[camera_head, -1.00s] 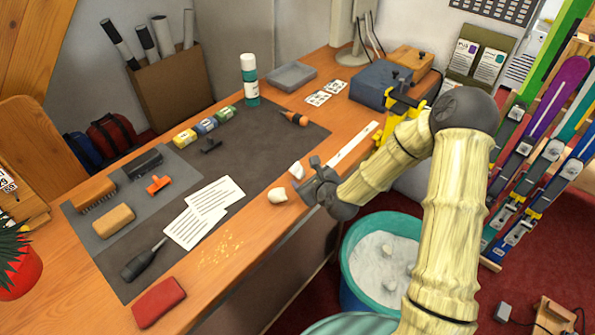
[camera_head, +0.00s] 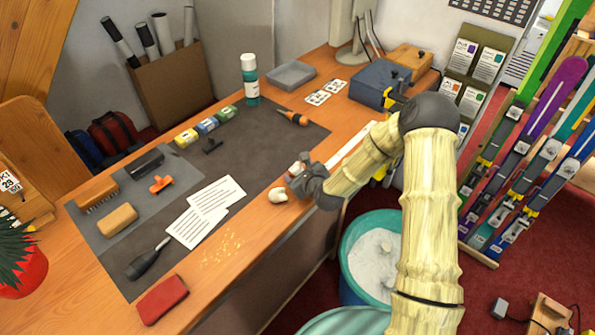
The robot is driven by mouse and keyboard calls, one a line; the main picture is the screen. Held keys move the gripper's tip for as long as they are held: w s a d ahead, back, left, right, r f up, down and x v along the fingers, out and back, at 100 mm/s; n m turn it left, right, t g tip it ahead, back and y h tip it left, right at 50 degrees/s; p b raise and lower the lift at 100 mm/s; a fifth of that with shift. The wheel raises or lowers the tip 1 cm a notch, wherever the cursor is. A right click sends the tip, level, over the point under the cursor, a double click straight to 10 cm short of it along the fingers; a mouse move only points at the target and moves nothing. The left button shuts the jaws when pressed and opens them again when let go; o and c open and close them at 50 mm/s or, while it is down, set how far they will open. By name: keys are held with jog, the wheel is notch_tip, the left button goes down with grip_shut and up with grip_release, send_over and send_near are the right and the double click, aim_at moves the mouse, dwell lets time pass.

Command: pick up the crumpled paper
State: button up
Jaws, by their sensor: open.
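A small white crumpled lump of paper (camera_head: 294,168) lies on the wooden bench near its front edge, partly hidden by my gripper. My gripper (camera_head: 297,170) is open and is right at this lump; I cannot tell whether the fingers touch it. A second, cream-white lump (camera_head: 278,195) lies on the bench just left of and below the gripper, fully in view and apart from it. At this size I cannot tell for sure what the second lump is made of.
A teal bin (camera_head: 352,280) with white contents stands on the floor under my arm. Printed sheets (camera_head: 205,212), a dark mat (camera_head: 255,150), a carrot-shaped orange tool (camera_head: 292,117) and a white ruler-like strip (camera_head: 355,145) lie nearby. A red block (camera_head: 161,300) lies at the front left.

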aim_at(299, 169)
jog(key=c, duration=0.8)
jog(key=shift+o, duration=0.2)
notch_tip(299, 169, up, 10)
jog(key=shift+r+b, duration=0.1)
jog(key=shift+b, duration=0.9)
